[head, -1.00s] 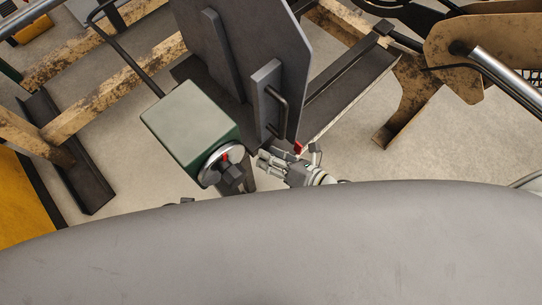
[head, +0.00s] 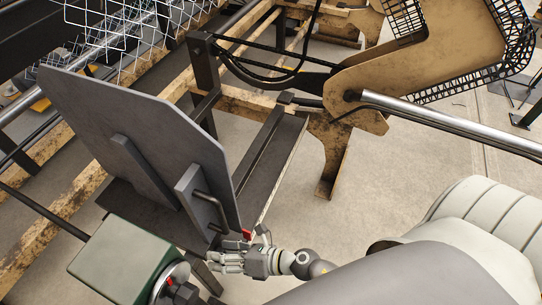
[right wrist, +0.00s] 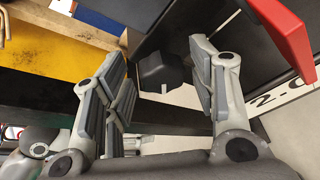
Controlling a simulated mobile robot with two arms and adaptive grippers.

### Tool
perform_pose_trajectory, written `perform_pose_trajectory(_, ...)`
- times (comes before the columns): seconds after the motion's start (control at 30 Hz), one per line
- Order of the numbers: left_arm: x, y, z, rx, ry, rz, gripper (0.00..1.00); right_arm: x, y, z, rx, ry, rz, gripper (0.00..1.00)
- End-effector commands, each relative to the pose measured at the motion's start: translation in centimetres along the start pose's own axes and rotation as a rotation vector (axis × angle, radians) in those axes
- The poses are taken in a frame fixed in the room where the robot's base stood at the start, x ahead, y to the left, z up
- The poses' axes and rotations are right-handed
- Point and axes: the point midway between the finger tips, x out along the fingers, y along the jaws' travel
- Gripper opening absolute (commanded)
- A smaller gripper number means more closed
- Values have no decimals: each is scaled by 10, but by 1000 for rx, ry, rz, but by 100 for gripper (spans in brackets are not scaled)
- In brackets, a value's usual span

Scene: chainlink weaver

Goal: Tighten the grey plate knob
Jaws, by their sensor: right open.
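The grey plate (head: 135,135) stands tilted at left in the head view, with a dark bar handle (head: 210,205) on its face. A small red part (head: 247,234) shows at its lower corner, and a large red part (right wrist: 280,35) shows in the right wrist view. My right gripper (head: 230,262) is just below that corner. In the right wrist view the right gripper (right wrist: 165,95) is open, with a black knob (right wrist: 160,70) beyond and between its fingers. I see no contact with the knob. The knob is hard to make out in the head view. My left gripper is out of view.
A green box (head: 125,262) with a round dial and red pointer (head: 170,283) stands left of my right gripper. A dark channel beam (head: 275,160) lies behind the plate. A worn tan frame (head: 335,150) and a steel bar (head: 450,122) are at right. Bare floor lies between.

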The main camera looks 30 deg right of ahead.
Motion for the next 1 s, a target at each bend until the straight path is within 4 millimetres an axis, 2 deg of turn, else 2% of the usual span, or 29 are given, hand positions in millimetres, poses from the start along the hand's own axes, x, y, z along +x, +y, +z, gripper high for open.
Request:
perform_pose_trajectory(0.27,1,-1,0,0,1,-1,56,-1,-3,-4,-15,4,-13,56)
perform_pose_trajectory(0.57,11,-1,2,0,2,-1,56,0,-2,-5,-208,-20,-93,56)
perform_pose_trajectory(0.77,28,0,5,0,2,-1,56,1,-3,-7,-372,-37,-157,56)
perform_pose_trajectory(1.0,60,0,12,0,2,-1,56,2,-2,-9,-538,-55,-223,56)
